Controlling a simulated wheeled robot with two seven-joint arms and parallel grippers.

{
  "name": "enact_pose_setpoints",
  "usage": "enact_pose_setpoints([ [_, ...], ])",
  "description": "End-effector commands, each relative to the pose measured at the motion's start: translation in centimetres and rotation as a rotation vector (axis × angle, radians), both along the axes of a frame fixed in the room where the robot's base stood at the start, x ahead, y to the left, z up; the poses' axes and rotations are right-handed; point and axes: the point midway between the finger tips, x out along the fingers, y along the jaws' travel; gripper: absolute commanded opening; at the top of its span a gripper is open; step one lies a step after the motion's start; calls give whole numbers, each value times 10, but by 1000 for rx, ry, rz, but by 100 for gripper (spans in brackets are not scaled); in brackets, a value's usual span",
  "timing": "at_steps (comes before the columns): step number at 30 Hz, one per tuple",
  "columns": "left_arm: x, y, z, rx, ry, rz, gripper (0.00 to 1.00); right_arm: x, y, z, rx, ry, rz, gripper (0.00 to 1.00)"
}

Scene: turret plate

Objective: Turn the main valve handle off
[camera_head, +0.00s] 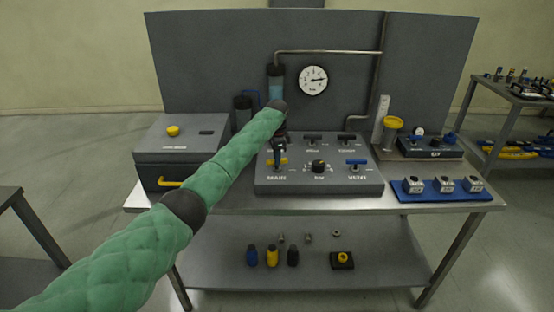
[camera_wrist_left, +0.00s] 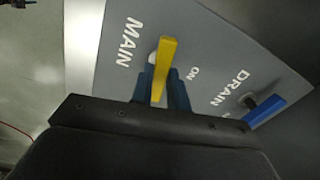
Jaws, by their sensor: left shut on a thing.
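The main valve handle is a yellow lever. It shows beside the MAIN label on the grey control panel (camera_head: 318,186) and in the wrist view (camera_wrist_left: 167,62). My left gripper (camera_head: 279,151) is at the panel's left part, over the MAIN position. In the wrist view my left gripper (camera_wrist_left: 163,88) has one dark blue finger on each side of the yellow lever and is shut on it. An ON mark shows to the right of the lever. My right gripper is not in view.
A blue handle (camera_head: 357,162) sits on the panel's right; a blue handle by a DRAIN label shows in the wrist view (camera_wrist_left: 266,111). A dial gauge (camera_head: 313,80) is behind. A grey box (camera_head: 180,148) stands left, a blue mat (camera_head: 442,195) right.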

Motion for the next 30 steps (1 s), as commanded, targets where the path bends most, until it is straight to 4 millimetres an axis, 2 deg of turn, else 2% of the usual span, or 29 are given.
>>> enact_pose_setpoints([
  [5,1,0,1,-1,-3,-107,0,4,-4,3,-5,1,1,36],
  [12,1,0,2,0,-3,-194,0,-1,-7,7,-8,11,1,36],
  [29,1,0,3,0,-4,-224,0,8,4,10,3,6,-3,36],
  [30,1,0,3,0,-4,-224,20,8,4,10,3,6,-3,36],
])
